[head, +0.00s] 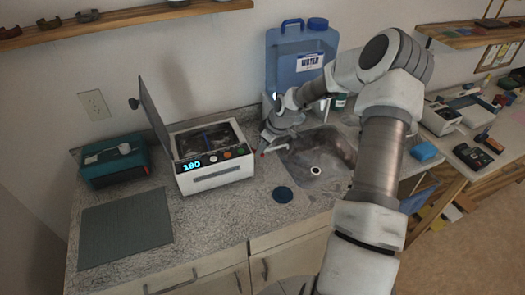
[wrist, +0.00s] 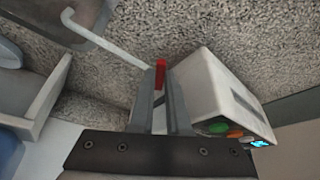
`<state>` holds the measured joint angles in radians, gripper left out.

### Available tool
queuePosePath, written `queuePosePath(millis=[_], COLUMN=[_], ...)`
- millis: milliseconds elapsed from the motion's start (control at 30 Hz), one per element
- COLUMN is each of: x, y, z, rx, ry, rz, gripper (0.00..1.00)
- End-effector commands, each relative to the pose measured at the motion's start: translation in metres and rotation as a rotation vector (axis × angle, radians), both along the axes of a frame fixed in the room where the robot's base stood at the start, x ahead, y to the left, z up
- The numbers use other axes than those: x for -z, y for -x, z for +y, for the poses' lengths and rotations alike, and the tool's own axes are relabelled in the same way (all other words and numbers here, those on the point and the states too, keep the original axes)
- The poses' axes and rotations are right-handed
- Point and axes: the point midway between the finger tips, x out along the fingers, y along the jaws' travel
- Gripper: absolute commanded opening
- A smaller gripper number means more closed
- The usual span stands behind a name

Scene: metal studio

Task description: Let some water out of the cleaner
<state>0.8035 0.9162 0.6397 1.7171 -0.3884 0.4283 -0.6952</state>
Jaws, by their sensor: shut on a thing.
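The cleaner (head: 213,179) is a white box on the counter with its grey lid (head: 155,117) raised, a lit display reading 180 and a dark basin. It also shows in the wrist view (wrist: 225,95). A thin pale drain pipe (wrist: 105,42) runs from beside the cleaner towards the sink (head: 318,152). A red valve handle (wrist: 160,72) stands at the pipe's cleaner end. My gripper (wrist: 161,80) is at the cleaner's right side, its fingers shut on the red handle, whose lower part they hide. Whether water flows from the pipe is too small to tell.
A blue water jug (head: 290,68) stands behind the sink. A dark round disc (head: 283,194) lies in front of it, and a blue sponge (head: 424,151) lies to the right. A teal box (head: 113,162) and a dark mat (head: 126,230) are at the left.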

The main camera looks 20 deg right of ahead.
Motion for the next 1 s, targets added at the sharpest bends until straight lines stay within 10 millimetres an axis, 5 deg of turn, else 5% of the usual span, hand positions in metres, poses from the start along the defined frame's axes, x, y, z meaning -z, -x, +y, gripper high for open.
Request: queuePosePath(millis=[533, 1000], x=[0.003, 0.000], y=[0.006, 0.006], z=[0.015, 0.018], rx=[0.384, 0.491], ry=[0.002, 0.000], rz=[-0.003, -0.001], gripper=[0.00, 0.00])
